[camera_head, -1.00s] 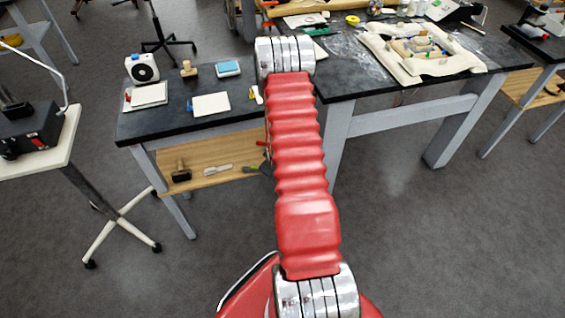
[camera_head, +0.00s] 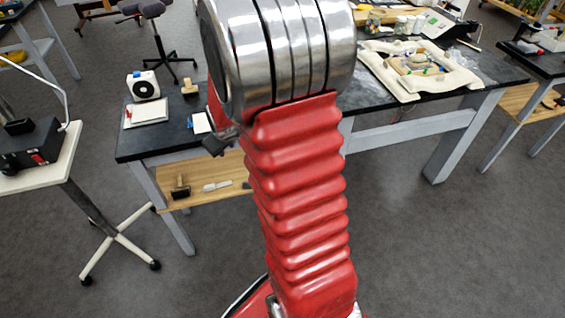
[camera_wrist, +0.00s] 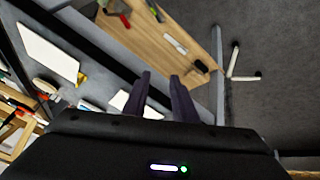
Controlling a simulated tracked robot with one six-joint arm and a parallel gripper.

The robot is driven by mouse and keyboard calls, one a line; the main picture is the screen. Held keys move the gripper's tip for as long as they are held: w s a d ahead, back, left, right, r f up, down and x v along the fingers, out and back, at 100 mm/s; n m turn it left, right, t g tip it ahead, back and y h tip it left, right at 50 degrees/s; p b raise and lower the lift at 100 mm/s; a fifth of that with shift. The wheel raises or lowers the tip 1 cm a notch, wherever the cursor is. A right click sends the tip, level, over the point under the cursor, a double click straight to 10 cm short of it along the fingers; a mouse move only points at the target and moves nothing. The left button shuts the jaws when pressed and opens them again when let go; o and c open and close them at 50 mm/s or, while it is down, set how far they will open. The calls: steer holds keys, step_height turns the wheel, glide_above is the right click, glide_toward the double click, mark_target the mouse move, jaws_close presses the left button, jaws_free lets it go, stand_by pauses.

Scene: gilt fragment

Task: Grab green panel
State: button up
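I cannot make out a green panel in either view now. In the head view my red arm covers the middle of the dark bench (camera_head: 135,146), where a small green flat item showed earlier. In the wrist view my gripper (camera_wrist: 160,76) has its two dark fingers apart with nothing between them. The fingers point toward the bench and its lower wooden shelf. In the head view only a dark part that may be my gripper shows beside the arm.
A white sheet (camera_wrist: 48,52) lies on the bench in the wrist view. The wooden shelf (camera_wrist: 160,50) holds a brush (camera_wrist: 175,43) and other tools. In the head view a white-faced device (camera_head: 143,86) stands at the bench's left end, and a padded cream tray (camera_head: 400,88) lies at right.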

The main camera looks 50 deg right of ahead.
steer(key=s+a+r+y, duration=0.2)
steer(key=s+a+r, duration=1.2)
steer(key=a+r, duration=0.35)
steer(key=s+a+r, duration=0.1)
steer(key=s+a, duration=0.3)
steer(key=s, duration=0.4)
steer(key=shift+s+r, duration=0.4)
